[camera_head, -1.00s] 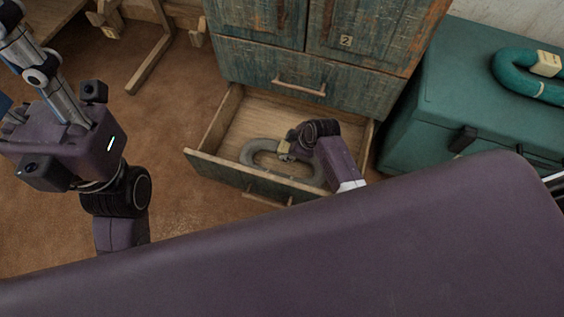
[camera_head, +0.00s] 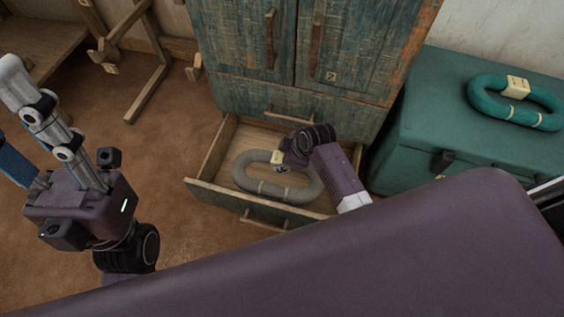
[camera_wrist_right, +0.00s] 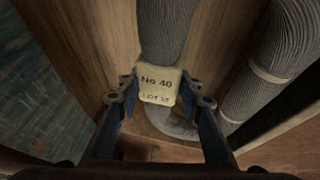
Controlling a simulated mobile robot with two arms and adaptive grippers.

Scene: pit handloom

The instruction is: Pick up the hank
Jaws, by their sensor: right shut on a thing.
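The grey hank (camera_head: 240,178), a thick looped ring with pale ties, is in the open drawer (camera_head: 212,189). It looks slightly raised off the drawer floor. A cream tag (camera_head: 277,157) on it reads "No 40" in the right wrist view (camera_wrist_right: 158,85). My right gripper (camera_head: 284,160) reaches in from the right and is shut on the hank at the tag. In the right wrist view its blue fingers (camera_wrist_right: 160,98) stand either side of the tag. My left gripper (camera_head: 28,130) is at the left, partly cut off by the frame edge, away from the drawer.
The weathered green cabinet (camera_head: 340,45) stands directly behind the drawer. A teal chest (camera_head: 410,125) stands to its right with a teal hank (camera_head: 490,92) on top. A wooden frame (camera_head: 150,88) stands at the back left. The brown floor (camera_head: 170,130) left of the drawer is clear.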

